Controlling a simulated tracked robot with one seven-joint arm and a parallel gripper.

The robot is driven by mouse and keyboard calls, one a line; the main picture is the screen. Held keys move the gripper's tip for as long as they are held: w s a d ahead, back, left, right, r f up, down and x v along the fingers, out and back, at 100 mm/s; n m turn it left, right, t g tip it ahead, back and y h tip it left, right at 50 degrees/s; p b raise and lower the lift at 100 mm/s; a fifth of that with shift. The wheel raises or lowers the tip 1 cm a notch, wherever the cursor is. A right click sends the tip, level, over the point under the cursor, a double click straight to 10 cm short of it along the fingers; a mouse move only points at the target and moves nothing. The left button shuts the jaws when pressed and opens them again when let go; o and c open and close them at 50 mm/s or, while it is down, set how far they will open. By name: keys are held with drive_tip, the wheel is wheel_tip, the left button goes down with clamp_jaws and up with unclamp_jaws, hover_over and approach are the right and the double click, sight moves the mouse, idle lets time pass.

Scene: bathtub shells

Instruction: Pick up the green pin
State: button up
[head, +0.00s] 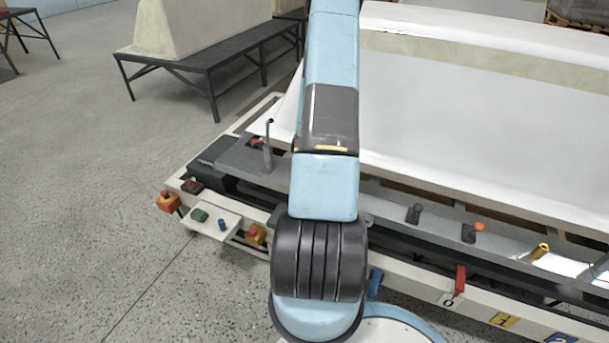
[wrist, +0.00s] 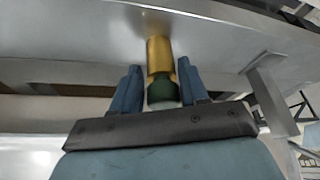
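The green pin (wrist: 163,92) shows in the wrist view, with a dark green end and a brass-coloured shaft that meets a grey metal beam (wrist: 90,32). My gripper (wrist: 160,75) is open, with one blue finger on each side of the pin. The green end lies between the fingers, close to the right one and with a small gap at the left one. In the head view my arm hides my gripper and this pin.
A bent metal post (head: 268,145) stands on the frame; a metal bracket (wrist: 268,85) is right of my gripper in the wrist view. Other pins with grey, orange (head: 479,227) and yellow (head: 540,250) ends sit along the beam. A white shell (head: 480,110) fills the area behind.

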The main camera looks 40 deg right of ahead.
drive_tip(key=c, duration=0.6)
drive_tip(key=shift+r, duration=0.15)
drive_tip(key=shift+c, duration=0.2)
